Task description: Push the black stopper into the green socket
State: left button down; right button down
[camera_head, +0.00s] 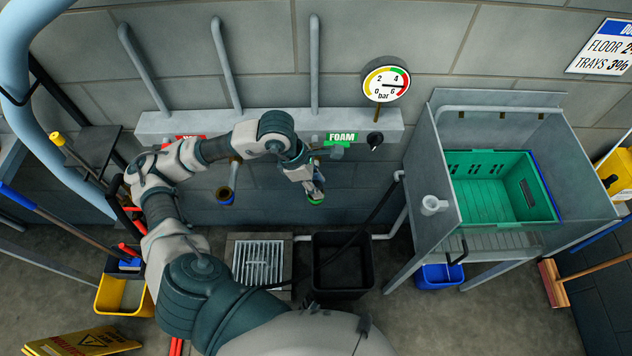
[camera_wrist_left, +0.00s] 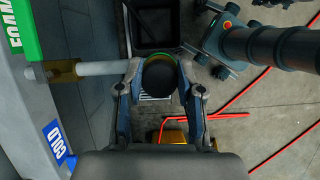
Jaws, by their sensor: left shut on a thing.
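My left gripper (camera_head: 314,190) is below the green FOAM sign, at the green socket (camera_head: 316,202), whose rim shows just under the fingers. In the left wrist view the gripper (camera_wrist_left: 160,66) is shut on the round black stopper (camera_wrist_left: 160,80), with one finger on each side. A green and yellowish rim shows just beyond the stopper, at the end of a pale pipe (camera_wrist_left: 103,67). The stopper overlaps the rim in this view; I cannot tell how deep it sits. In the head view the stopper is hidden by the gripper. My right gripper is not in view.
A black bin (camera_head: 342,285) and a floor grate (camera_head: 258,262) are below. A black hose (camera_head: 372,215) runs close on the right. A steel sink with a green crate (camera_head: 485,205) stands farther right. A gauge (camera_head: 386,79) is above.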

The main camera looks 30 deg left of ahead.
pick_arm(q)
jog(key=c, duration=0.7)
grip_release()
jog(key=shift+o, duration=0.2)
jog(key=v, duration=1.1)
jog(key=shift+a+r, duration=0.2)
jog(key=shift+r, duration=0.15)
